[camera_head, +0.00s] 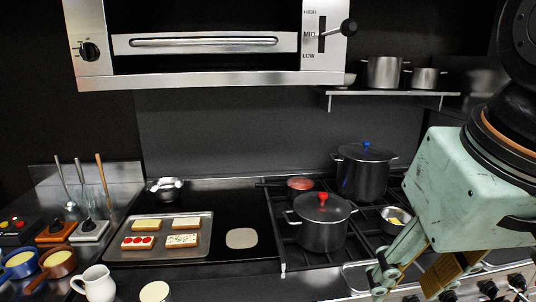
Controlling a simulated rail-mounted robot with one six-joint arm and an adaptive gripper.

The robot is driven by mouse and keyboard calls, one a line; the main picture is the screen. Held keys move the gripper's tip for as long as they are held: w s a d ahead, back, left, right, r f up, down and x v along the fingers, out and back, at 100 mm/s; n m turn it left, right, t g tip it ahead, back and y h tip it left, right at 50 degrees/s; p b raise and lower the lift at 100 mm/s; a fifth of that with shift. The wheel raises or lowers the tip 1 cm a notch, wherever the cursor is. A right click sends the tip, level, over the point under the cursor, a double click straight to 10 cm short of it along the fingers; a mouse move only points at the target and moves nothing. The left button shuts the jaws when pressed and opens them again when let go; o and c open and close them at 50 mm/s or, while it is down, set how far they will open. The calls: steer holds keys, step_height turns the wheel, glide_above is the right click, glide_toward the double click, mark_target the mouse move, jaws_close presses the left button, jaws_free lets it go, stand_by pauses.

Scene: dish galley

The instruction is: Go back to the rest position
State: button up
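My gripper (418,285) hangs at the right side, in front of the stove, with its pale green body (445,185) large in view. Its fingers point down and stand apart, with a gap between them. I see nothing held between them, though the lower right of the gripper runs close to the picture edge. The fingers are in front of the stove's front edge and knobs.
The stove holds a black pot with a red knob (322,225), a taller pot with a blue knob (364,176) and a small steel bowl (396,219). A tray (119,251) of topped bread slices lies left. A broiler (205,50) and a shelf (390,93) hang above.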

steer(key=shift+s+d+f+b, duration=0.2)
steer(key=shift+s+f, duration=0.3)
steer(key=shift+s, duration=0.3)
steer(key=shift+s+d+f+b, duration=0.15)
steer(key=shift+s+f, duration=0.3)
steer(key=shift+s, duration=0.4)
steer(key=shift+s+d+f+b, duration=0.1)
steer(key=shift+s+d+f, duration=0.1)
steer(key=shift+s+f, duration=0.45)
steer(key=shift+s+r, duration=0.15)
